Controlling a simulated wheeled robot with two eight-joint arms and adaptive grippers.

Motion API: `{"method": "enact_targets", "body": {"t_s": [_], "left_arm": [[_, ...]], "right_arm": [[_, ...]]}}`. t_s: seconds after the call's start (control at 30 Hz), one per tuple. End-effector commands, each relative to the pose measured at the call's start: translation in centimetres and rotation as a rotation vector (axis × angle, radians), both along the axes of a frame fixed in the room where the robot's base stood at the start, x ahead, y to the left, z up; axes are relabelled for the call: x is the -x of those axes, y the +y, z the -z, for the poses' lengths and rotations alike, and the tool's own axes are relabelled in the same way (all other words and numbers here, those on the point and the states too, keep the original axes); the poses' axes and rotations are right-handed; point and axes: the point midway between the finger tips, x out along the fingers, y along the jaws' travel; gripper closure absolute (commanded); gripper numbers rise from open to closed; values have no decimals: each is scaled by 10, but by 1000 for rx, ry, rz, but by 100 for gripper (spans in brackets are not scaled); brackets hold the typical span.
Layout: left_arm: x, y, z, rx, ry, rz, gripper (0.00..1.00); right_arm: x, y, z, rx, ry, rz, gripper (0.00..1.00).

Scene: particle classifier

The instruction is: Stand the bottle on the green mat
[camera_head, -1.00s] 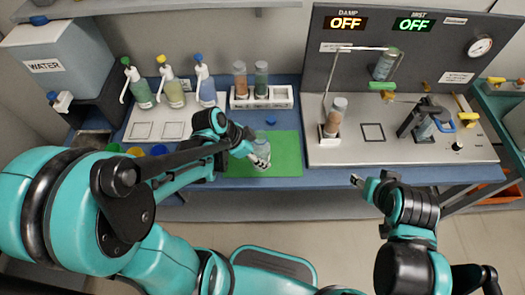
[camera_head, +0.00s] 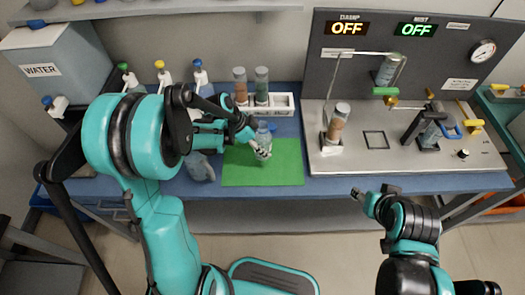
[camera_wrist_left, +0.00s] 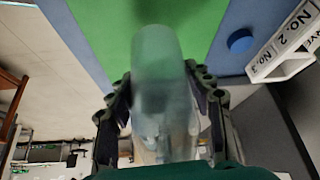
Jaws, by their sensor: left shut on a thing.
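A clear, pale bottle (camera_head: 264,143) is in my left gripper (camera_head: 260,151), over the green mat (camera_head: 285,172) on the blue bench. It looks roughly upright in the head view. In the left wrist view, the translucent bottle (camera_wrist_left: 160,75) sits between both fingers of the left gripper (camera_wrist_left: 165,110), with its far end towards the green mat (camera_wrist_left: 165,12). I cannot tell whether the bottle touches the mat. My right gripper (camera_head: 363,199) is empty in front of the bench; its jaw opening is not clear.
A small blue disc (camera_wrist_left: 240,40) lies on the bench beside the mat. A white rack (camera_head: 280,104) with filled tubes stands behind the mat. A grey apparatus plate (camera_head: 350,158) adjoins its right side. Spray bottles and a water tank (camera_head: 55,68) are at the left back.

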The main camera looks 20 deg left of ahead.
Motion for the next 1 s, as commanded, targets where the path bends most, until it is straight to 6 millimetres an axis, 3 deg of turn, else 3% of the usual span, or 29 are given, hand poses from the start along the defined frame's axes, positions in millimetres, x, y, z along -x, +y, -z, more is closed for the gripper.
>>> {"method": "enact_targets", "body": {"t_s": [0.17, 0.43, 0.83, 0.87, 0.9, 1.0], "left_arm": [[-2, 0, 8, 0, 0, 0, 97], [-2, 0, 41, 1, 0, -1, 97], [-1, 0, 44, 1, 0, -1, 97], [-1, 0, 43, 0, 0, 0, 41], [-1, 0, 43, 0, 0, 0, 30], [-1, 0, 43, 0, 0, 0, 28]], "right_arm": [[0, 0, 4, 0, 0, 0, 49], [0, 0, 19, 0, 0, 0, 49], [0, 0, 21, 0, 0, 0, 49], [0, 0, 21, 0, 0, 0, 49], [0, 0, 20, 0, 0, 0, 49], [0, 0, 20, 0, 0, 0, 49]]}}
